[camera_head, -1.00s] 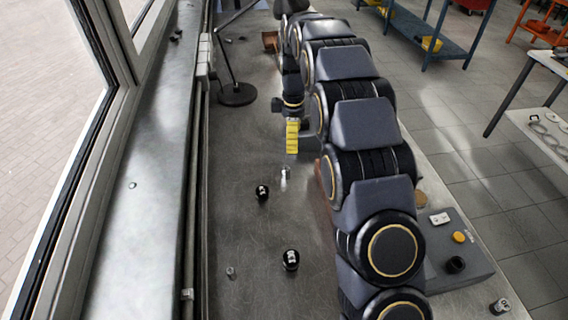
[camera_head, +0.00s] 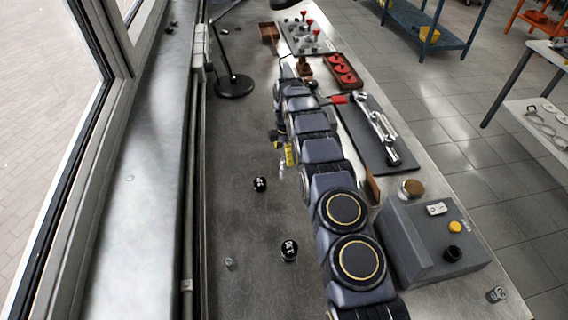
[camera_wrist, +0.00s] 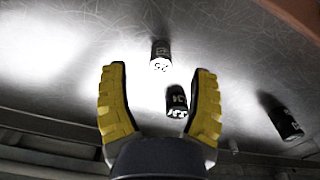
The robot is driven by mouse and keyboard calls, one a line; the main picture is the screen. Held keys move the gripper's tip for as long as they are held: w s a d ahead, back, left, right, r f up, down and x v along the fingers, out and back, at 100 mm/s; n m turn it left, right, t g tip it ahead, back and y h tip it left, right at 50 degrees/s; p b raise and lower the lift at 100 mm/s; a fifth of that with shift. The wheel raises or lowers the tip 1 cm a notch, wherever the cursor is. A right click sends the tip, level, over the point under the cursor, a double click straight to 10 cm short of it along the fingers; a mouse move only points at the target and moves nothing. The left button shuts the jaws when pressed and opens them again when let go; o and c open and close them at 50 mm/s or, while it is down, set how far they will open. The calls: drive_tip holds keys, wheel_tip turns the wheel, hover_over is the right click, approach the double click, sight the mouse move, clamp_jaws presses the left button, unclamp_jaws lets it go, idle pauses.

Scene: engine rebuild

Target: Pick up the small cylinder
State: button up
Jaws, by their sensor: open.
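Several small cylinders stand on the metal bench. In the head view, a black one with white marks (camera_head: 260,184) is left of my gripper (camera_head: 286,155), and a larger-looking black one (camera_head: 289,250) is nearer. A small silvery one (camera_head: 230,262) is at lower left, and a shiny one (camera_head: 282,170) is just below the yellow finger. In the wrist view, my gripper (camera_wrist: 161,76) is open, with a dark, white-marked cylinder (camera_wrist: 177,100) between its yellow fingers, nearer the right one. No grip on it shows. Another marked cylinder (camera_wrist: 160,55) is just beyond, and a black one (camera_wrist: 285,118) is at right.
A lamp base (camera_head: 235,86) stands at the back left. A dark tray with metal parts (camera_head: 380,130), a red-part holder (camera_head: 342,72) and a grey button box (camera_head: 432,243) occupy the right side. The bench left of my arm is mostly clear.

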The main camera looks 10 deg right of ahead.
sight(284, 159)
wheel_tip(284, 159, down, 4)
drive_tip(key=shift+s+a+r, duration=0.1)
drive_tip(key=shift+r, duration=0.05)
clamp_jaws()
drive_tip(key=shift+r, duration=0.1)
